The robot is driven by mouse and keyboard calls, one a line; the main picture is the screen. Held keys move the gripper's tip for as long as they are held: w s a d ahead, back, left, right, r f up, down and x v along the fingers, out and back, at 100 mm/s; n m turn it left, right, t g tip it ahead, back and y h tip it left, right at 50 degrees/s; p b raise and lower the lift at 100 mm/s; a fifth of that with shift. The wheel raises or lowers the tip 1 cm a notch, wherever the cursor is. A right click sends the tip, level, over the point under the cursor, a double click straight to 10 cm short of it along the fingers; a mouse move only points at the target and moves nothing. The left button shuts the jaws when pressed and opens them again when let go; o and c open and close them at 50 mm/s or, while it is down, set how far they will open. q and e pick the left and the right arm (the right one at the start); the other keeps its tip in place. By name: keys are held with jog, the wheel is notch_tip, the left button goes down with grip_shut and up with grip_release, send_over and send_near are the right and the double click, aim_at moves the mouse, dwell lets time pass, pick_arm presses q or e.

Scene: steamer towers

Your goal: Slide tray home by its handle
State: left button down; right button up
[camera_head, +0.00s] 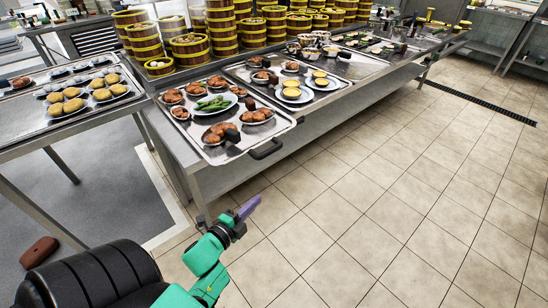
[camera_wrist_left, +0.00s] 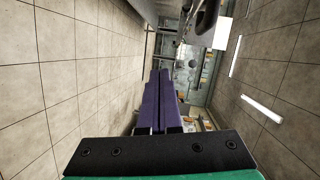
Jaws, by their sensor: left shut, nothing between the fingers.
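The metal tray (camera_head: 206,150) lies on the steel counter and carries several plates of food. Its black handle (camera_head: 266,149) sticks out past the counter's front edge. My left gripper (camera_head: 249,207), green with purple fingers, is over the floor in front of the counter, apart from the handle and nearer to me. In the left wrist view the purple fingers (camera_wrist_left: 160,98) are pressed together with nothing between them. A dark handle-like part (camera_wrist_left: 203,22) shows at the top of that view. My right gripper is not in view.
A second tray (camera_head: 328,97) with plates sits farther along the counter (camera_head: 245,172). Stacked bamboo steamers (camera_head: 221,28) stand at the back. Another table (camera_head: 100,118) with buns is at left. The tiled floor (camera_head: 400,190) at right is free.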

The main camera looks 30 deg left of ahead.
aim_at(250, 149)
pick_arm(q)
notch_tip(250, 149, up, 7)
jog(key=m+t, duration=0.2)
jog(key=m, duration=0.1)
jog(key=w+a+p, duration=0.1)
jog(key=w+a, duration=0.2)
jog(key=w, duration=0.8)
jog(key=shift+w+f+h+p, duration=0.2)
jog(key=shift+w+h+p, duration=0.05)
jog(key=shift+h+p, duration=0.15)
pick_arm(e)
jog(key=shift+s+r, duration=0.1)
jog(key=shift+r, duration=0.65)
pick_arm(q)
jog(key=shift+a, duration=0.15)
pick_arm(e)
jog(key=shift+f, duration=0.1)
